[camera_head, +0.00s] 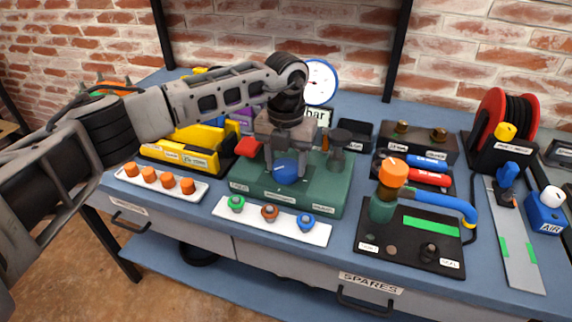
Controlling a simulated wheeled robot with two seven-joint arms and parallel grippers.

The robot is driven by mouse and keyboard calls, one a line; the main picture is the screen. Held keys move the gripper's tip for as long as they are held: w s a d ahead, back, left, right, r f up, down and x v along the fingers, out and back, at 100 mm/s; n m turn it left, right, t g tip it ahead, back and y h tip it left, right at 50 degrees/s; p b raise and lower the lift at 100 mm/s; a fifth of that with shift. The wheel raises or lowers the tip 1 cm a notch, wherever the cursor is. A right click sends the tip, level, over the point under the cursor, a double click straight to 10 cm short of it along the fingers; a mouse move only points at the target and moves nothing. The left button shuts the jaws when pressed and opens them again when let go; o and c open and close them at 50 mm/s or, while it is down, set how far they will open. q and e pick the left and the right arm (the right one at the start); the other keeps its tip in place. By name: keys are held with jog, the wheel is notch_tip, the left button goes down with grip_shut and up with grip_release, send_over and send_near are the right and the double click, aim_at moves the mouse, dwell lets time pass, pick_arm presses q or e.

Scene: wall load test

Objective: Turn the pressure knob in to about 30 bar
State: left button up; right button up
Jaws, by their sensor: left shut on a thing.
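The pressure knob (287,171) is blue and sits on the front of a green pump block (318,196). My left gripper (286,160) points down over the knob, with its fingers on either side, shut on it. The fingers hide part of the knob. The round white gauge (320,82) with a blue rim stands behind, partly covered by my left wrist; its needle is too small to read. A "bar" label (316,116) shows below it. My right gripper is not in view.
A white strip with several coloured knobs (272,222) lies in front of the block. A tray of orange caps (160,182) is at left. A black plate with an orange-topped green post (393,173) stands at right, near a red hose reel (492,112).

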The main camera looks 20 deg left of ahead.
pick_arm(q)
jog(key=m+b, duration=0.1)
jog(key=m, duration=0.3)
jog(key=shift+m, duration=0.3)
jog(key=m+b, duration=0.1)
jog(key=m, duration=0.1)
jog(key=shift+m, duration=0.4)
jog(key=m+b, duration=0.1)
jog(key=m, duration=0.2)
jog(key=shift+m, duration=0.3)
jog(key=m+b, duration=0.1)
jog(key=m, duration=0.2)
jog(key=shift+m, duration=0.3)
jog(key=m, duration=0.5)
jog(key=shift+b, duration=0.3)
jog(key=m, duration=0.6)
jog(key=shift+r, duration=0.1)
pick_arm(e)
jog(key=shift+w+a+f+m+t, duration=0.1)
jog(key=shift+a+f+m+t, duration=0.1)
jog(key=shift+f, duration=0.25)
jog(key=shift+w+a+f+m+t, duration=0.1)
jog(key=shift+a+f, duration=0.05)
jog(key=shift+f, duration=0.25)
pick_arm(q)
jog(key=shift+m, duration=0.3)
jog(key=o, duration=1)
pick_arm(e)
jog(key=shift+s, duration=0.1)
